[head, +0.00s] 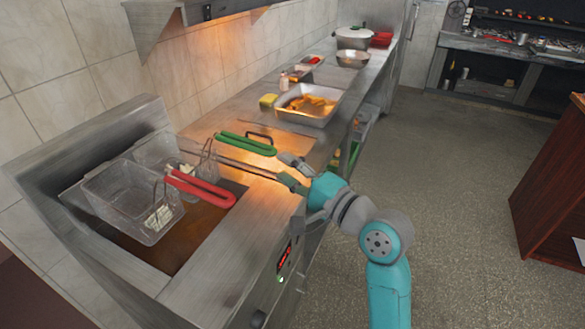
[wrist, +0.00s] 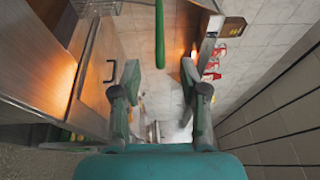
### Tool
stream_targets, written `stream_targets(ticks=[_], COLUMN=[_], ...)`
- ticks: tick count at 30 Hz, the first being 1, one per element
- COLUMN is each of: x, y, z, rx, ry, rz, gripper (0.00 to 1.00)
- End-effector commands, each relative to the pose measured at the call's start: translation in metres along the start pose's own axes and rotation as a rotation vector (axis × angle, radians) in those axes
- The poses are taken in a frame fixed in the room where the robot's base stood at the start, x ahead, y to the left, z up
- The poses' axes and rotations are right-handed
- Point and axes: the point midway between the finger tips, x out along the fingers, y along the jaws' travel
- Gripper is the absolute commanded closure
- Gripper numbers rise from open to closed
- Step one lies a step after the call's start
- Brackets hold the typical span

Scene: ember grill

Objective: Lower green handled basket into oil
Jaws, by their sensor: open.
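The green handle (head: 246,143) points right over the steel counter, and its basket (head: 154,150) hangs at the back of the fryer, partly hidden behind the front basket. The front basket (head: 118,192) has a red handle (head: 200,188) and sits raised above the brown oil (head: 190,232). Pale pieces show in both baskets. My gripper (head: 284,168) is open and empty, just right of and nearer than the green handle's end. In the wrist view the green handle (wrist: 159,35) lies beyond my open fingertips (wrist: 160,75), lined up with the gap between them.
A steel tray of golden food (head: 307,104), a yellow sponge (head: 268,100) and a lidded pot (head: 353,38) stand along the counter. A black loop handle (head: 259,137) rises near the green handle.

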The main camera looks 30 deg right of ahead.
Motion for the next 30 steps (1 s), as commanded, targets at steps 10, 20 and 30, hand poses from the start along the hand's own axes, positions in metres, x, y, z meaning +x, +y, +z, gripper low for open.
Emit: stream_targets(ticks=[10,20,30], x=[0.057,0.093,0.098], y=[0.000,0.000,0.000], z=[0.001,0.001,0.000], rx=[-0.001,-0.001,-0.002], ry=[-0.001,0.000,0.001], rz=[0.000,-0.001,0.000], gripper=[0.56,0.56,0.56])
